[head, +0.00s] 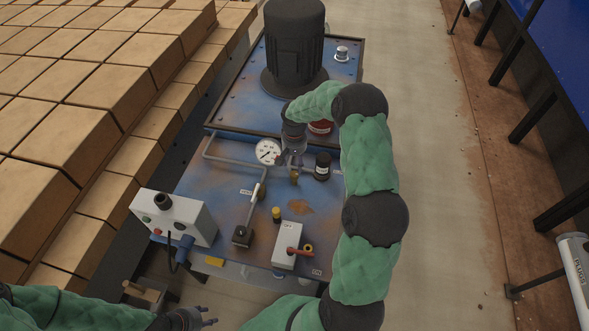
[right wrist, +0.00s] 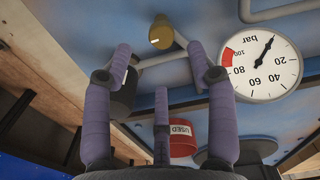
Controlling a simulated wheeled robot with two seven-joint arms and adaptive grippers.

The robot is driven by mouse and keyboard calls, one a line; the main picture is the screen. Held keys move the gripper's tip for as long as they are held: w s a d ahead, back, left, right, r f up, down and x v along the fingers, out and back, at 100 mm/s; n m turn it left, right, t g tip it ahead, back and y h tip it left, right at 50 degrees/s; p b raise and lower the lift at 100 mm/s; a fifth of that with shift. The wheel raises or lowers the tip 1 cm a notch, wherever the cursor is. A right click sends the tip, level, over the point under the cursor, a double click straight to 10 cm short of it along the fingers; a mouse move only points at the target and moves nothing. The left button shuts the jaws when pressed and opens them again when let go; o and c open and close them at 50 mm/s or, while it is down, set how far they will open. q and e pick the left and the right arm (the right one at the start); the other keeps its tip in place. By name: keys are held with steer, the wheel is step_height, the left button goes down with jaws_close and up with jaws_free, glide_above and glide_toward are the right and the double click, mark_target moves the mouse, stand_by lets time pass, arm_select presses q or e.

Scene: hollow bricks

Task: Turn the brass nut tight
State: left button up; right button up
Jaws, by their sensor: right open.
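The brass nut (right wrist: 161,32) shows in the right wrist view as a small rounded brass piece on the blue panel, with pipes meeting near it. In the head view the brass nut (head: 295,174) lies just below my right gripper (head: 292,160), partly hidden. My right gripper (right wrist: 160,62) is open, its purple fingers spread with empty space between them. The nut is beyond the fingertips, between the two outer ones, and appears apart from them. My left gripper (head: 207,317) is open and empty at the bottom edge of the head view, away from the machine.
A pressure gauge (head: 268,152) stands close left of my right gripper; a black cap (head: 322,166) is close right. A lever (head: 253,212), a switch box (head: 288,245) with a red handle and a grey button box (head: 184,218) stand nearer. A black motor (head: 294,45) is behind. Bricks (head: 70,130) fill the left.

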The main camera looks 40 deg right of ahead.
steer(key=shift+r, duration=2.15)
steer(key=shift+r, duration=0.1)
